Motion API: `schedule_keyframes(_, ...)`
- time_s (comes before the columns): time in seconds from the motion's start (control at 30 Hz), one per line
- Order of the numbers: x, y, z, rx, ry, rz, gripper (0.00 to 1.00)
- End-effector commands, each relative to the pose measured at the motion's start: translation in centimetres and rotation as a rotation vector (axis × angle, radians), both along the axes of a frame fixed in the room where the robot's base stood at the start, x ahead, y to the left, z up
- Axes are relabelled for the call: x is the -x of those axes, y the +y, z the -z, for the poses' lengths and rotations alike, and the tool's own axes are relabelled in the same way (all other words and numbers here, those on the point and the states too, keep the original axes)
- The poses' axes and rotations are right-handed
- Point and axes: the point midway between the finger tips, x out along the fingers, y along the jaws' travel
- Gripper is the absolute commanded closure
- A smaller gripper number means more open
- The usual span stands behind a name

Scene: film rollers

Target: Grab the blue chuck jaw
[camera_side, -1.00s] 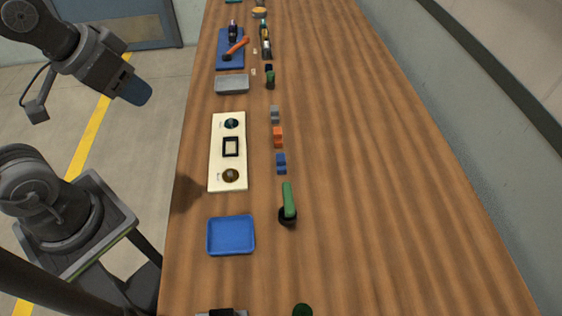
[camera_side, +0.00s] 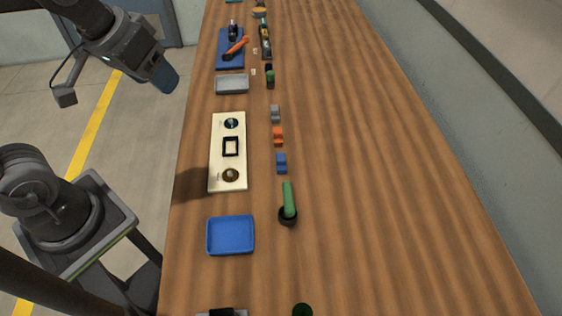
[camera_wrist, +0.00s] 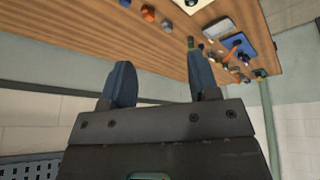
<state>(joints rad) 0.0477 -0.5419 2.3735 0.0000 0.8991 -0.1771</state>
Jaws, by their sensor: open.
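The blue chuck jaw (camera_side: 281,163) is a small stepped blue block on the wooden table (camera_side: 360,180), right of the cream board. It stands nearest the camera in a short row with an orange block (camera_side: 278,136) and a grey block (camera_side: 275,113). My gripper (camera_side: 165,80) is in the air at the upper left, beyond the table's left edge and well away from the blue jaw. In the wrist view my gripper (camera_wrist: 160,85) shows two dark blue fingers spread apart with nothing between them. A small blue thing (camera_wrist: 125,3) at the top of the wrist view may be the blue jaw.
The cream board (camera_side: 214,150) holds two round parts and a black square frame. A blue tray (camera_side: 231,236), a green-handled tool (camera_side: 289,200) and a grey tray (camera_side: 232,85) stand nearby. A blue mat (camera_side: 222,50) bears tools farther back. The table's right side is clear.

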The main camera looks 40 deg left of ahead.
Motion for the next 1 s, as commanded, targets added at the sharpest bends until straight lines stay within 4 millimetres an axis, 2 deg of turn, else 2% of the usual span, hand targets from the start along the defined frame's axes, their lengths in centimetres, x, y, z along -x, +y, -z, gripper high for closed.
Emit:
schedule_keyframes(0.03,-1.6,-0.6,0.4,0.02,0.039,-0.032,0.45)
schedule_keyframes(0.17,-5.4,-2.2,1.5,0.068,0.119,-0.146,0.45)
schedule_keyframes(0.27,-8.3,-3.7,3.1,0.096,0.179,-0.235,0.45)
schedule_keyframes(0.37,-11.1,-5.4,5.3,0.113,0.239,-0.326,0.45)
schedule_keyframes(0.5,-14.3,-7.9,9.2,0.123,0.314,-0.454,0.45)
schedule_keyframes(0.7,-16.8,-10.6,14.2,0.119,0.383,-0.595,0.45)
schedule_keyframes(1.0,-17.4,-11.5,17.9,0.113,0.407,-0.65,0.45)
